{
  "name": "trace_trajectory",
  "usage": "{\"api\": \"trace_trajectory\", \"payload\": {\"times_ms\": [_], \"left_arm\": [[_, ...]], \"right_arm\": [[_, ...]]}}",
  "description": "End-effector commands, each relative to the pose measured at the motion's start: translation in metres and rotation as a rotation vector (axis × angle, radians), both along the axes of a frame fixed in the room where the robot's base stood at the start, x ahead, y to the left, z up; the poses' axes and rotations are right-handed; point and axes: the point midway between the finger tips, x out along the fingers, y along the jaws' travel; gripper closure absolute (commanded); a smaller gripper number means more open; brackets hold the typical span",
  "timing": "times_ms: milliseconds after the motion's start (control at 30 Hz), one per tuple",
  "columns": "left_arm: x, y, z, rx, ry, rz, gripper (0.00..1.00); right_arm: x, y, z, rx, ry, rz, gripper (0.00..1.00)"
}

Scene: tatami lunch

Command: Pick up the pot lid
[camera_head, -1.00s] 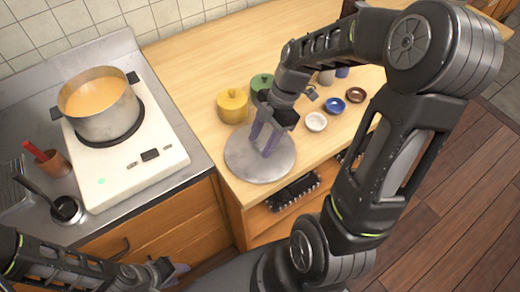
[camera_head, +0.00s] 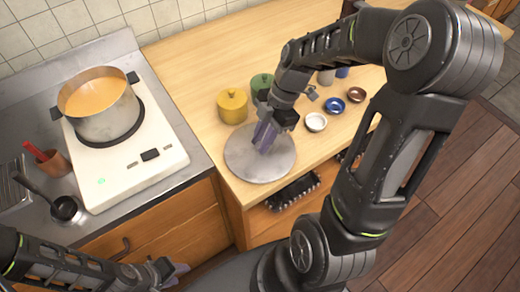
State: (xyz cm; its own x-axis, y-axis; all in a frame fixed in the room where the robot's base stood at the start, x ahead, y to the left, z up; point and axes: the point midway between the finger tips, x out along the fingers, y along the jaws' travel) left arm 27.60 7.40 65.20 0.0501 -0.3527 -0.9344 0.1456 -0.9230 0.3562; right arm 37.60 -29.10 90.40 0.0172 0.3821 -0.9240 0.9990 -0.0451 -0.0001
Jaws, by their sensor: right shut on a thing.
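The pot lid (camera_head: 245,165) is a flat grey metal disc on the wooden counter. My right gripper (camera_head: 264,142) is over the middle of the lid, shut on its knob, which the fingers hide. I cannot tell whether the lid is clear of the counter. The steel pot (camera_head: 104,118), with orange soup in it, stands uncovered on the white cooker (camera_head: 122,178) at the left. My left gripper (camera_head: 178,272) is at the bottom edge, away from the lid; its fingers are too small and dark to read.
A yellow lidded jar (camera_head: 232,107) and a green lidded jar (camera_head: 261,86) stand just behind the lid. A white bowl (camera_head: 316,122), a blue bowl (camera_head: 335,105) and a brown bowl (camera_head: 356,95) are to the right. A ladle (camera_head: 64,207) rests left of the cooker.

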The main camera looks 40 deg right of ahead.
Motion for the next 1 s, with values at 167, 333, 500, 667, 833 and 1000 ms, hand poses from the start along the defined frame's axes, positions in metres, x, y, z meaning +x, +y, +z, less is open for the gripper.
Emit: {"api": "trace_trajectory", "payload": {"times_ms": [167, 333, 500, 667, 833, 1000], "left_arm": [[0.0, 0.0, 0.0, 0.0, 0.0, 0.0, 0.64], [0.0, 0.0, -0.001, 0.0, 0.0, 0.0, 0.64], [0.0, 0.0, -0.004, -0.001, -0.001, -0.001, 0.64], [0.001, 0.0, -0.008, -0.002, -0.003, 0.0, 0.64], [0.001, -0.001, -0.01, -0.002, -0.004, -0.001, 0.64], [0.001, -0.001, -0.01, -0.003, -0.004, -0.002, 0.64]], "right_arm": [[0.0, 0.0, 0.0, 0.0, -0.001, 0.0, 1.0], [0.001, 0.0, 0.005, -0.001, -0.003, 0.0, 1.0], [0.001, 0.0, 0.027, -0.002, -0.007, 0.0, 1.0], [0.002, 0.0, 0.059, -0.001, -0.008, 0.0, 1.0], [0.001, 0.0, 0.088, -0.001, -0.005, 0.0, 1.0], [0.0, 0.0, 0.1, 0.0, -0.001, 0.0, 1.0]]}}
